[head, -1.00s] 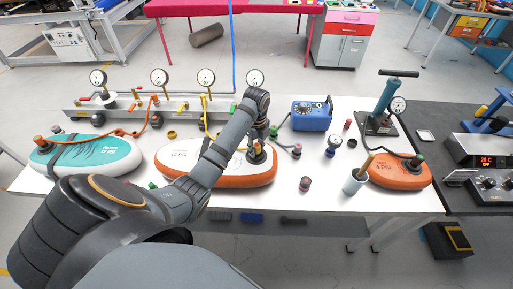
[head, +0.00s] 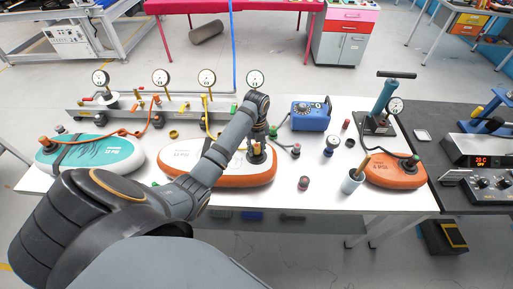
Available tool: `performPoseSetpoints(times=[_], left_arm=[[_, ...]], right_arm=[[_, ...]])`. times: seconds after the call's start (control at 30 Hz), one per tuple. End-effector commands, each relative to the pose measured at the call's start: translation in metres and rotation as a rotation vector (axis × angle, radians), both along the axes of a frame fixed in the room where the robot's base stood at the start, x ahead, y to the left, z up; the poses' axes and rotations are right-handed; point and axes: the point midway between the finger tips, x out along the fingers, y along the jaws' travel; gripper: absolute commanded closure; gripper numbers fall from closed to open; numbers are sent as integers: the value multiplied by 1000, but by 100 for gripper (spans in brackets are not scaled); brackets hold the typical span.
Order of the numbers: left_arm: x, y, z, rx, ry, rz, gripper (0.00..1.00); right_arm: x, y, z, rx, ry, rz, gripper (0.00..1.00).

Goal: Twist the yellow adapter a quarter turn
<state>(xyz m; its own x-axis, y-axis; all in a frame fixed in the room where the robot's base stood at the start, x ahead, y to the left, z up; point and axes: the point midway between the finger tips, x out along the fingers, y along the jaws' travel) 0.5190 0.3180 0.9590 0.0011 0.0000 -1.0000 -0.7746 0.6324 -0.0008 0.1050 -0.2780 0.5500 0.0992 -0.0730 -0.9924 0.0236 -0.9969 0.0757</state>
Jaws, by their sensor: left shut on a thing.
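My left gripper (head: 257,149) points down at the right end of the white-and-orange board (head: 215,181), over its valve. It is shut on a small fitting there, which I take to be the yellow adapter; the fingers hide most of it, so its turn angle cannot be read. A yellow hose (head: 207,118) drops from the gauge rail and passes behind my left forearm toward this board. My right gripper is not in view.
A teal board (head: 95,153) with an orange hose lies left. A gauge rail (head: 92,113) runs behind. A blue box (head: 311,115), a cup (head: 352,182), a hand pump (head: 384,100) and a small orange board (head: 394,172) stand right. The white table's front right is mostly clear.

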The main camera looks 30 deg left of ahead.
Motion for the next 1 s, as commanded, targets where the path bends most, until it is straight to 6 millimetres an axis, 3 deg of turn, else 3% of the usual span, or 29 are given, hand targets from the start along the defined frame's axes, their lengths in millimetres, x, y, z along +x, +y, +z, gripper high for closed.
performPoseSetpoints(times=[0.4,0.67,0.7,0.87,1.0], left_arm=[[0,0,2,0,2,-391,99],[0,0,0,0,1,-427,99],[0,0,0,0,1,-426,68],[0,0,0,0,1,-425,46],[0,0,0,0,1,-425,44]], right_arm=[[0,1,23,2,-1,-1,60],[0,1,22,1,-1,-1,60],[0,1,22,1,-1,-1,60],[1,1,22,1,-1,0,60],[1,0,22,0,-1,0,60]])
